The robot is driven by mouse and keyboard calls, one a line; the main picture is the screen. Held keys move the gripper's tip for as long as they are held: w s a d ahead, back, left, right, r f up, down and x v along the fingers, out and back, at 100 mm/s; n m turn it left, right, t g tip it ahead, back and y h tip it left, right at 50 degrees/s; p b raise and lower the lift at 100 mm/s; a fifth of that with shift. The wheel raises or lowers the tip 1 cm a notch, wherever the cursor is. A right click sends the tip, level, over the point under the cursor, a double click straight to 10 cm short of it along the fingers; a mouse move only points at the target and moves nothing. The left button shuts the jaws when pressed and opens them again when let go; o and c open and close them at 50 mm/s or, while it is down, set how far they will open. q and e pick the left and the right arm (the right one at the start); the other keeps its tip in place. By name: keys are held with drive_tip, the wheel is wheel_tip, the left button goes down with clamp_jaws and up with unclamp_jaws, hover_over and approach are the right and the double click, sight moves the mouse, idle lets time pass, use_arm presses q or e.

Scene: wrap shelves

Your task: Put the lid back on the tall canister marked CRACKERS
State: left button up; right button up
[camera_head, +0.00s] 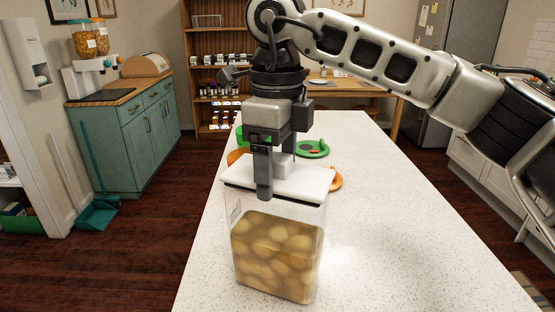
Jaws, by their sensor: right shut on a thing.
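A tall clear canister (275,255) stands upright on the near part of the white counter, with round brownish items filling its lower part. Its side marking is seen edge-on and I cannot read it. A white lid (308,188) lies level across the canister's mouth. I cannot tell whether it is seated or hovers just above. My right gripper (277,178) points straight down and is shut on the lid's raised white grip, which the fingers partly hide. My left gripper is not in view.
A green lid (313,149) lies behind on the counter (400,220). Orange things (336,181) and a green one (239,134) are partly hidden behind my gripper and the white lid. The counter's right side and front are clear.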

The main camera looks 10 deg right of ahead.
drive_tip(key=shift+a+f, duration=0.1)
idle(0.9)
drive_tip(key=shift+f, duration=0.35)
idle(0.4)
idle(0.4)
drive_tip(key=shift+f+b, duration=0.3)
drive_tip(key=shift+b, duration=0.1)
drive_tip(key=o, duration=1.1)
